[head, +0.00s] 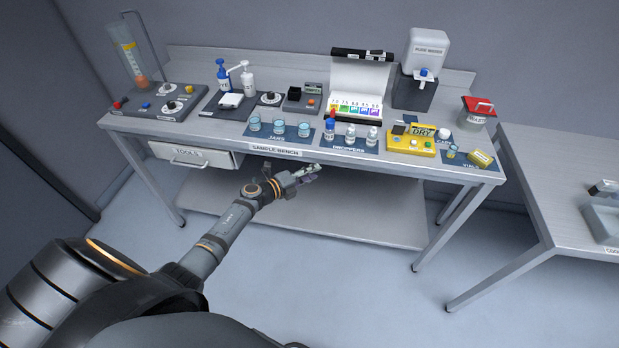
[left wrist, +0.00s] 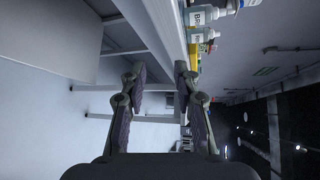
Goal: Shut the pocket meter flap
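A yellow box-like device (head: 411,145) marked DRY sits toward the right of the sample bench; it looks like the pocket meter. A small dark piece and a white round knob show on its top, but the flap is too small to tell open from shut. My left gripper (head: 308,174) is in front of the bench's front edge, left of the yellow device and apart from it. In the left wrist view the fingers of my left gripper (left wrist: 160,75) are spread with nothing between them. My right gripper is not in view.
The sample bench (head: 200,127) has a front edge and an open lower shelf (head: 340,210). Dropper bottles (head: 351,134) stand left of the yellow device, jars (head: 279,127) further left. A red-topped container (head: 477,112) stands to its right. Floor in front is clear.

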